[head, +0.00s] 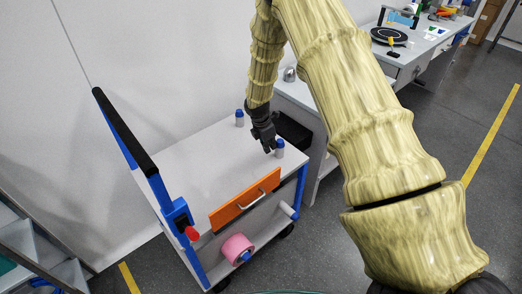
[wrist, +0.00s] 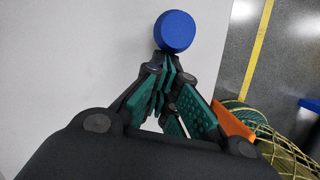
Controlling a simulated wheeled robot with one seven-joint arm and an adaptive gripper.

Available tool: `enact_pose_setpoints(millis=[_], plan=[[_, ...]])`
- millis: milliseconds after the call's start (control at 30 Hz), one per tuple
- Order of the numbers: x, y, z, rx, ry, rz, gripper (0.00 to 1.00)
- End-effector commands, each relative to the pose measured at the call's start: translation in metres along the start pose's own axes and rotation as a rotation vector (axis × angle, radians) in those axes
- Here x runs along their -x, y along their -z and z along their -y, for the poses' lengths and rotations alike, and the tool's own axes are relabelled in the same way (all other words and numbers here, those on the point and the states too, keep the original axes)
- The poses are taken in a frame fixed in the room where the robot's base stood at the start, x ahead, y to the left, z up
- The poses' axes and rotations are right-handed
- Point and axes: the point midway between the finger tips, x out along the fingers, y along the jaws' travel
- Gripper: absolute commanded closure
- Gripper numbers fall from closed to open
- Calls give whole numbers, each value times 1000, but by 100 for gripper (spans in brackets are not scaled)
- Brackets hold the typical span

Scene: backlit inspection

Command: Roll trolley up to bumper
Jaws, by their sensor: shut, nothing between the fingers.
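The trolley (head: 185,165) has a white top, blue posts, a black push handle (head: 122,130) on the left and an orange drawer front (head: 232,210). Its white top also shows in the wrist view (wrist: 90,60). My gripper (head: 268,148) is over the top's far right part, fingers shut and empty, pointing down. In the wrist view the green-padded fingers (wrist: 165,68) meet just below a round blue cap (wrist: 175,31); I cannot tell whether they touch it. A dark block (head: 294,132) lies beyond the trolley's right end, partly hidden; I cannot tell whether it is the bumper.
A pink roll (head: 237,249) is on the lower level. A workbench (head: 300,94) stands behind at right, shelving (head: 35,245) at left. Grey floor (head: 322,240) is open at right.

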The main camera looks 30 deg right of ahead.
Motion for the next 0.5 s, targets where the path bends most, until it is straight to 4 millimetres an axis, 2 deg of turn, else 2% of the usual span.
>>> enact_pose_setpoints(millis=[200,500], plan=[[-5,-20,-3,-3,2,-1,100],[-7,-26,-4,-3,1,1,100]])
